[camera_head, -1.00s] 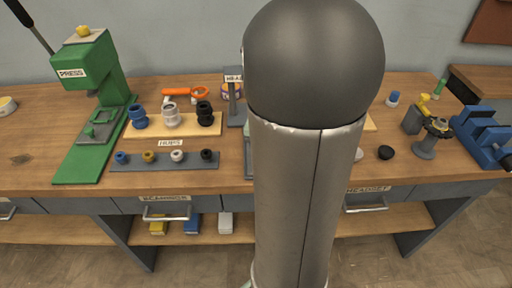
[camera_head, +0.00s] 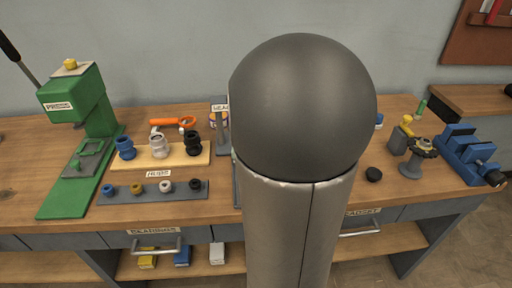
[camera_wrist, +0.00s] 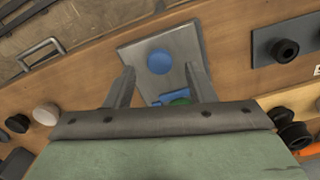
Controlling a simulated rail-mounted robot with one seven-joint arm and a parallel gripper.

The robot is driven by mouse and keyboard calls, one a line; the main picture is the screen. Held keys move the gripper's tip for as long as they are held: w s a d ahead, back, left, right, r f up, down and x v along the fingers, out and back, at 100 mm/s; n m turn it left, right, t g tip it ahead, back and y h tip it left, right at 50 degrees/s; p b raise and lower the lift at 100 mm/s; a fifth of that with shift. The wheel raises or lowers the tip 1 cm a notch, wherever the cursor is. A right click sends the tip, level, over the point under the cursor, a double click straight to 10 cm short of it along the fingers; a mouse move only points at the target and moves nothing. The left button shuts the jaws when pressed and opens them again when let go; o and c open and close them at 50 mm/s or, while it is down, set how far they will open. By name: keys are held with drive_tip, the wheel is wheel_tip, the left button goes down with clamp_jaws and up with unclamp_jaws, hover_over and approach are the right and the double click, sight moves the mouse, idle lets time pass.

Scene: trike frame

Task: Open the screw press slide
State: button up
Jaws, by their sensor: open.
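A green press (camera_head: 94,112) labelled PRESS stands at the left of the bench, with a long black lever and a small green knob on its low bed. A grey stand (camera_head: 221,128) with a partly covered label starting "HEA" stands mid-bench, mostly hidden by my arm. In the wrist view, a grey plate (camera_wrist: 137,52) carries a round blue knob (camera_wrist: 160,61) and a blue and green part (camera_wrist: 178,98). My gripper (camera_wrist: 159,78) is open and empty above this plate, a finger at each side.
A wooden board (camera_head: 180,158) with hubs and a grey strip (camera_head: 150,198) with bearings lie left of my arm. Drawer handles line the bench front.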

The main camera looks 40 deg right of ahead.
wheel_tip(320, 180, up, 15)
drive_tip(key=shift+r, duration=0.1)
idle(0.6)
